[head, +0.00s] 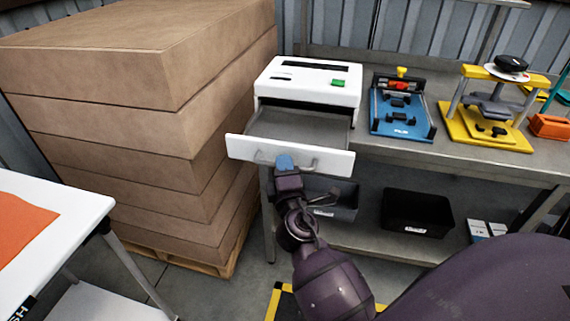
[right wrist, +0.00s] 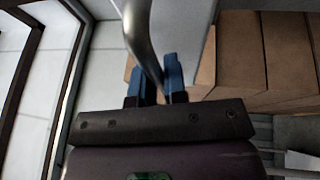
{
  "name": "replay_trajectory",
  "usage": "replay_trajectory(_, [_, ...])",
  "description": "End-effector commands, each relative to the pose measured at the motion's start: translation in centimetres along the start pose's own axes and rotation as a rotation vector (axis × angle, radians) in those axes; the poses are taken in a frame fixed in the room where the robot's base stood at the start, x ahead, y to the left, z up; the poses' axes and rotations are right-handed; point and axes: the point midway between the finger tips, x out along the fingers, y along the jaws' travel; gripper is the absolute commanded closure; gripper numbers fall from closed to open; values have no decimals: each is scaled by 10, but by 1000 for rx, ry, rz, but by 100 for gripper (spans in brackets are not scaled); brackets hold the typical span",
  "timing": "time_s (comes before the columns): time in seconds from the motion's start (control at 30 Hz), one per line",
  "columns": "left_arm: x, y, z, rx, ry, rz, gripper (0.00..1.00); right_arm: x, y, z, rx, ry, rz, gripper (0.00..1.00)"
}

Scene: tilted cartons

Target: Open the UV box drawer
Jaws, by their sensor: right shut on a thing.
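The white UV box (head: 310,82) stands on the grey workbench, with a dark slot, a small dark mark and a green button on its top. Its drawer (head: 325,160) is pulled out toward me, and its grey inside shows empty. The drawer has a curved metal handle on its front. My right gripper (head: 285,163) is at the left part of this handle, its blue fingers shut on it. In the right wrist view the metal handle (right wrist: 142,40) passes between the two blue fingers (right wrist: 158,80). My left gripper is not in view.
Stacked brown cartons (head: 95,65) on a pallet stand close to the drawer's left. A blue fixture (head: 400,112) and a yellow press (head: 490,138) stand right on the bench. Dark bins (head: 417,212) sit on the lower shelf. A white table (head: 75,220) is at left.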

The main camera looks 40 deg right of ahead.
Motion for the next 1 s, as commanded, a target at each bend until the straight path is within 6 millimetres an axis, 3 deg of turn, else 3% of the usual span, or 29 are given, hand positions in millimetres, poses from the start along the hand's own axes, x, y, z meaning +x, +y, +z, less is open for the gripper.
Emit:
replay_trajectory(0.1, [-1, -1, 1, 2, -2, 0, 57, 0, 0, 0, 0, 1, 0, 100])
replay_trajectory(0.13, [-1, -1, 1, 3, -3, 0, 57, 0, 0, 0, 0, 1, 0, 84])
replay_trajectory(0.27, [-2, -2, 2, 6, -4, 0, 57, 0, 0, 0, 0, 1, 0, 64])
replay_trajectory(0.67, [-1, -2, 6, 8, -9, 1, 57, -7, -2, 0, 0, 1, -3, 64])
replay_trajectory(1.0, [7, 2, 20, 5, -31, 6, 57, -64, -7, 0, -4, 1, -9, 64])
